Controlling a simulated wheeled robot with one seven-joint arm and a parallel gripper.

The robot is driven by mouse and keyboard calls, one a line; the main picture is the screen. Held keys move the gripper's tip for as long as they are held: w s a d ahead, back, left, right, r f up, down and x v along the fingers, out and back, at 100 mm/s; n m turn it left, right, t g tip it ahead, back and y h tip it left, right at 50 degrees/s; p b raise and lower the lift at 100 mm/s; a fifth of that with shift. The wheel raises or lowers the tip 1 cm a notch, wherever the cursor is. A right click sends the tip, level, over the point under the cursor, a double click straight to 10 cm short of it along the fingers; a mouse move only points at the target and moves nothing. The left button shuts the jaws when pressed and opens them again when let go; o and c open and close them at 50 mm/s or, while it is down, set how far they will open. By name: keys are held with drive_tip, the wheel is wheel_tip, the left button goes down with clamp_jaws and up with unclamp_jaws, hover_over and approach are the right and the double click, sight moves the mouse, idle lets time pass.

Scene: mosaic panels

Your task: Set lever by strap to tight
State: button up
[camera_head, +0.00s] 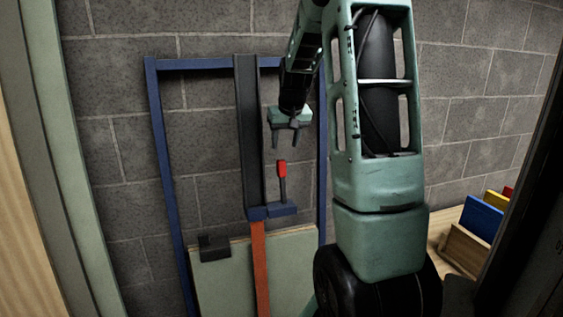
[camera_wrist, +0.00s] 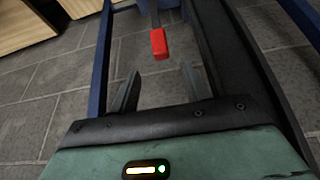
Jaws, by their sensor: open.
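The lever (camera_head: 282,182) is a short dark upright rod with a red tip, standing on a blue block (camera_head: 281,208) at the foot of a dark vertical post. Its red tip also shows in the wrist view (camera_wrist: 158,44), ahead of the fingers. An orange-red strap (camera_head: 260,265) runs down below the block over a pale panel. My gripper (camera_head: 284,147) points down just above the red tip. It also shows in the wrist view (camera_wrist: 160,90), with its two fingers apart and nothing between them.
A blue frame (camera_head: 163,150) surrounds the post (camera_head: 250,130) against a grey block wall. A dark bracket (camera_head: 214,247) sits on the top edge of the pale panel (camera_head: 225,285). Coloured panels (camera_head: 483,217) stand in a wooden holder at the right.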

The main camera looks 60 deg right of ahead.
sight(282, 160)
drive_tip(key=p+x, duration=0.2)
drive_tip(key=x, duration=0.8)
drive_tip(key=shift+f, duration=0.15)
clamp_jaws()
